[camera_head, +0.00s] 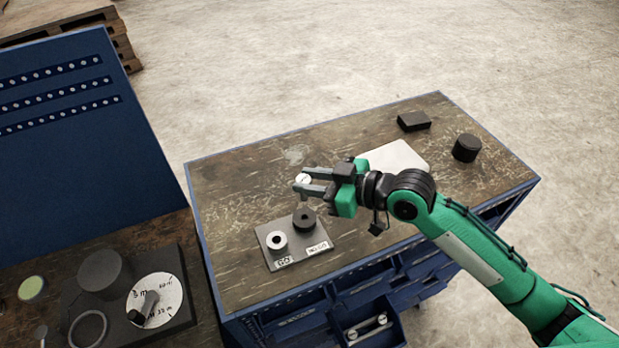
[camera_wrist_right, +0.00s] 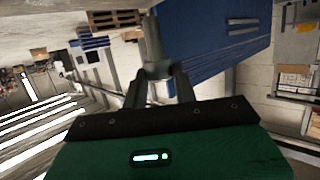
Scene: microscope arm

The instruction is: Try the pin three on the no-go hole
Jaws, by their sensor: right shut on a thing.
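A dark gauge plate (camera_head: 300,258) lies on the workbench and bears two rings. The silver ring (camera_head: 277,240) is beside a label that appears to read GO. The black ring with the no-go hole (camera_head: 304,219) is beside a label (camera_head: 317,248) reading NO GO. My right gripper (camera_head: 308,182) is shut on a pale pin (camera_head: 303,178), seen nearly end-on in the head view, just beyond the black ring and apart from it. In the right wrist view the grey pin (camera_wrist_right: 154,48) stands between the fingertips. My left gripper is not in view.
A white sheet or plate (camera_head: 397,157), a black box (camera_head: 414,121) and a black cylinder (camera_head: 466,148) are at the bench's right. A dark block (camera_head: 180,262) with a white marked disc (camera_head: 165,290) is at lower left. The bench's left rear is clear.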

